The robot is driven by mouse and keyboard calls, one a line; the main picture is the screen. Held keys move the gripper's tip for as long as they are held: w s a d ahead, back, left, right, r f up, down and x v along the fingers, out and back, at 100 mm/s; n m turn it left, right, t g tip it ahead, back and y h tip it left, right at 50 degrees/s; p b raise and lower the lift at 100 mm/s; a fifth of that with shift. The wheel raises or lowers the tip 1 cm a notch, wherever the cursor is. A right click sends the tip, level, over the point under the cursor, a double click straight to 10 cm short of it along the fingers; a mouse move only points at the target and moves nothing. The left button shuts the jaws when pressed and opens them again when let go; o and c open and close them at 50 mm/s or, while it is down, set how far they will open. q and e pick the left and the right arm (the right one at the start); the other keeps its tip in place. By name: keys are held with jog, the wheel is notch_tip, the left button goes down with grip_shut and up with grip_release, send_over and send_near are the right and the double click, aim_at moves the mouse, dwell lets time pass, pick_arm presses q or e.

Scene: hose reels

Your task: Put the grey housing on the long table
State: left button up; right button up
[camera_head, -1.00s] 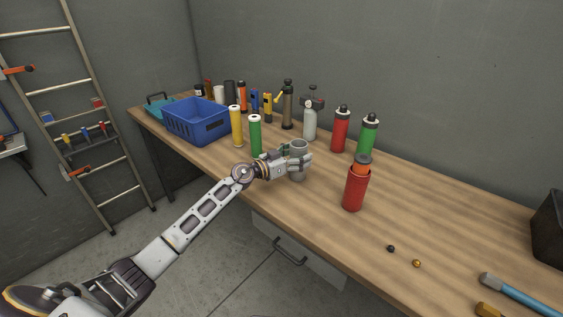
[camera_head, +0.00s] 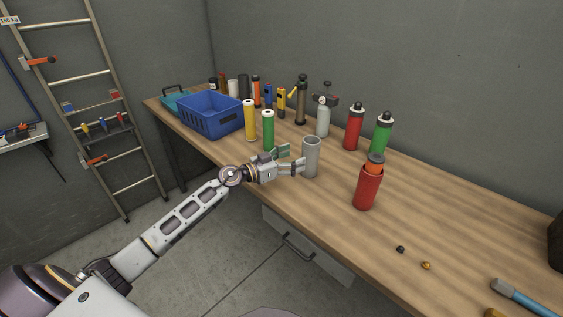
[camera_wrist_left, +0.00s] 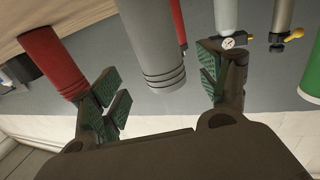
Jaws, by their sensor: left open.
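The grey housing (camera_head: 311,158) is a plain grey cylinder that stands upright on the long table (camera_head: 440,215), near its front edge. My left gripper (camera_head: 289,160) is open just to the left of the housing in the head view, with a gap between its fingers and the housing. In the left wrist view the housing (camera_wrist_left: 153,45) shows between the two spread fingers (camera_wrist_left: 160,95), beyond their tips, with ring grooves near its end. My right gripper is not in view.
A red cylinder with an orange top (camera_head: 368,185) stands to the right of the housing. Green (camera_head: 268,131) and yellow (camera_head: 250,121) cylinders and a blue crate (camera_head: 211,117) stand to the left. Bottles line the back.

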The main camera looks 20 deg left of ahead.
pick_arm(q)
jog(key=shift+v, duration=2.1)
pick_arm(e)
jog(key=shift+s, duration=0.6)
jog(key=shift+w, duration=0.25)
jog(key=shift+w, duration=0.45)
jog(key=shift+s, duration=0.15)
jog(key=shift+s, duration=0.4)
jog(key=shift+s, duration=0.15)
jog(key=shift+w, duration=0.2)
